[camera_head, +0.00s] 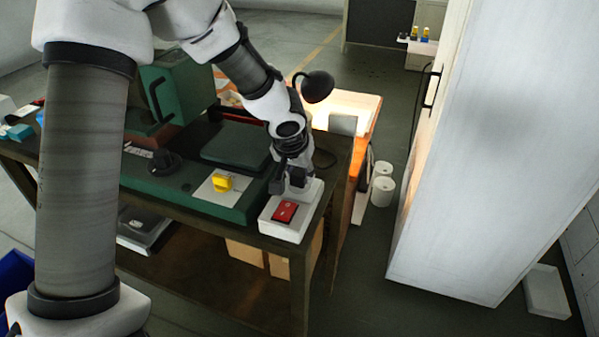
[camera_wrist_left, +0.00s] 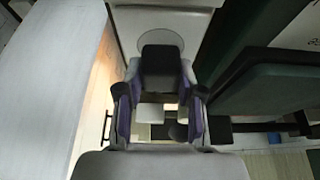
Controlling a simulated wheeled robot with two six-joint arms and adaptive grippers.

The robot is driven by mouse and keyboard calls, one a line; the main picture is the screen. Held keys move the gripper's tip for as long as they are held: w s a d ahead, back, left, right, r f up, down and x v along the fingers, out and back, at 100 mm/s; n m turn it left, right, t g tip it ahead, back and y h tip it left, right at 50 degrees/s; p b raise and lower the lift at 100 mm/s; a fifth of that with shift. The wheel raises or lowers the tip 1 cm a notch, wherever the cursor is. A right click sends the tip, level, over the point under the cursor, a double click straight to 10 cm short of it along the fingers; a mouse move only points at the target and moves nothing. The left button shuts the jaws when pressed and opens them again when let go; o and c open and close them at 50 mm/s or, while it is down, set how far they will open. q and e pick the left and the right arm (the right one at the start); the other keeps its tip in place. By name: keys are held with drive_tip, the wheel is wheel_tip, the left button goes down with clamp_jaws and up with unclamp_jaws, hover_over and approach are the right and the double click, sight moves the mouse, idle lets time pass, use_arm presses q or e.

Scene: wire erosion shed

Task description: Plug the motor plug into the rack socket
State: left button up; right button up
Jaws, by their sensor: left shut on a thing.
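My left gripper (camera_head: 291,187) is over the right end of the bench, at the rear part of a white box with a red rocker switch (camera_head: 285,211). In the left wrist view its two fingers (camera_wrist_left: 160,100) are shut on a black block, which I take as the motor plug (camera_wrist_left: 162,60). Behind the plug is a pale grey round face on the white box (camera_wrist_left: 122,22), likely the rack socket (camera_wrist_left: 160,36). The plug covers most of that face. I cannot tell whether the plug touches it or is seated. My right gripper is not in view.
A black round lamp head (camera_head: 317,86) stands close behind my left wrist.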

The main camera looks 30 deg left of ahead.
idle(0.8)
use_arm(q)
drive_tip(key=shift+f+b, duration=0.6)
drive_tip(key=shift+b, duration=0.4)
drive_tip(key=o, duration=1.1)
drive_tip(key=shift+o, duration=0.2)
drive_tip(key=v, duration=1.2)
